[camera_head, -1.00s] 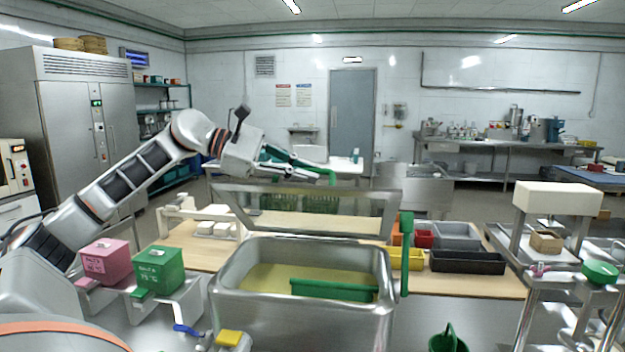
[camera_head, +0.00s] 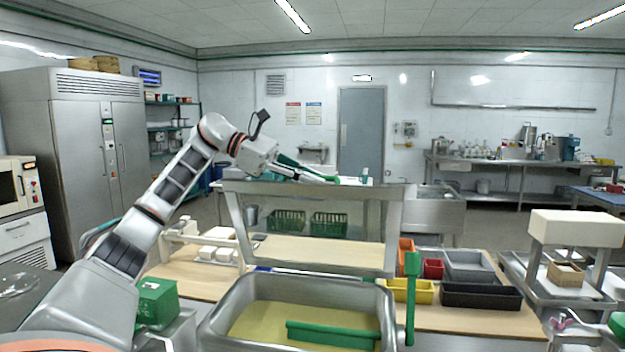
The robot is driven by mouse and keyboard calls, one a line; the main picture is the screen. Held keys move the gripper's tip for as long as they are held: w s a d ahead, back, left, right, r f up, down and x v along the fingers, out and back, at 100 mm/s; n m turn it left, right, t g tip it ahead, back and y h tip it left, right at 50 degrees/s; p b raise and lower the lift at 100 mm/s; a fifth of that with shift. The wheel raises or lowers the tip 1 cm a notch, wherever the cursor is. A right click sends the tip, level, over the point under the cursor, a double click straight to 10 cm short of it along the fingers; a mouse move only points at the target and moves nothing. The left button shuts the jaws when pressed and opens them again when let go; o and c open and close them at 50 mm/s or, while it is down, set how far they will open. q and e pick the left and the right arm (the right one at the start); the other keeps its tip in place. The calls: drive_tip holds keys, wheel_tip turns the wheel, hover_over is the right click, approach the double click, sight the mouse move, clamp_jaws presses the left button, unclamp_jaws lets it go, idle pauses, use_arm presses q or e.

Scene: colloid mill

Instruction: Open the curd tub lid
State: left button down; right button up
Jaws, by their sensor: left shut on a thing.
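The curd tub (camera_head: 215,325) is a steel vat holding yellowish liquid, with a long green bar (camera_head: 333,334) lying in it. Its lid (camera_head: 395,225) is a steel frame with a see-through middle, standing up steeply from the tub's back edge. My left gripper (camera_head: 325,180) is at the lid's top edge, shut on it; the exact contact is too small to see. My right gripper is out of view.
A green paddle-ended bar (camera_head: 411,290) stands at the tub's right. A green box (camera_head: 157,302) is at its left. Yellow (camera_head: 407,291) and black bins (camera_head: 481,296) sit on the wooden table behind right. A steel rack (camera_head: 540,256) stands at the right.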

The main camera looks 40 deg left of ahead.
use_arm(q)
drive_tip(key=shift+w+a+n, duration=0.3)
drive_tip(key=shift+w+a, duration=0.1)
drive_tip(key=shift+w, duration=0.25)
drive_tip(key=c, duration=2.4)
unclamp_jaws()
drive_tip(key=v, duration=1.2)
